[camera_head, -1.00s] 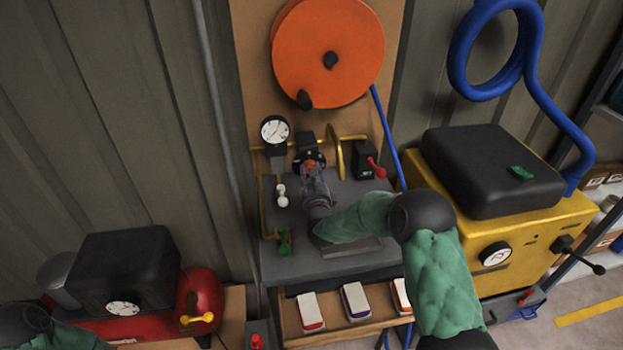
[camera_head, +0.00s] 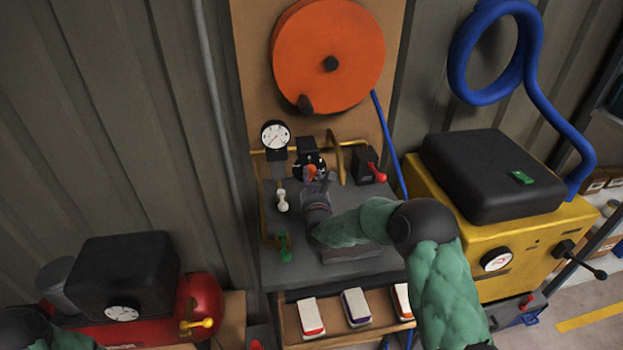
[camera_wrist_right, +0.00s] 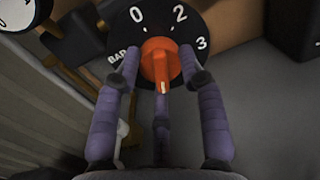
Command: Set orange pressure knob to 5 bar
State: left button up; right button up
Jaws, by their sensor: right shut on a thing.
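The orange pressure knob (camera_wrist_right: 160,64) sits in the middle of a black dial (camera_wrist_right: 185,25) marked 0, 2, 3 and BAR in the right wrist view. Its pale pointer mark faces the bottom of that view; any number there is hidden. My right gripper (camera_wrist_right: 160,72) has its purple-grey fingers around the knob, shut on it. In the head view the right gripper (camera_head: 315,184) is in front of the knob (camera_head: 311,172), which is partly covered. A white round gauge (camera_head: 275,135) stands left of the dial; its reading is too small to tell. My left gripper is out of view.
A red-handled valve (camera_head: 376,171) is close right of the dial. A white knob (camera_head: 282,200) and a green valve handle (camera_head: 285,246) are to the left. An orange hose reel (camera_head: 340,55) hangs above. A yellow machine (camera_head: 485,255) stands to the right.

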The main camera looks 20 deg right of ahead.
jog(key=shift+r, duration=0.1)
jog(key=o, duration=1.1)
jog(key=shift+w+a, duration=0.1)
jog(key=shift+o, duration=0.2)
jog(key=v, duration=1.2)
